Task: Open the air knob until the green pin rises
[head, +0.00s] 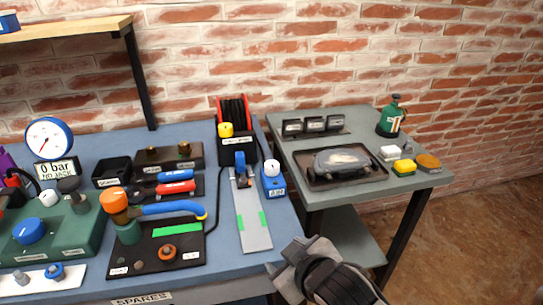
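A small blue box (273,183) stands at the right end of the blue bench. Its small white label seems to read AIR. A round white knob (271,167) sits on its top. I cannot make out a green pin on it. A grey gripper (290,255), my right one, is at the bottom edge, in front of the bench and below the box, apart from it. I cannot tell how far its fingers are parted. My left gripper is out of view.
A long grey plate (252,222) with green strips and a blue clamp lies left of the box. An orange-and-blue handled tool (160,209) and a green console (50,238) stand farther left. A gauge (49,138) reads 0 bar. A side table (292,147) stands right.

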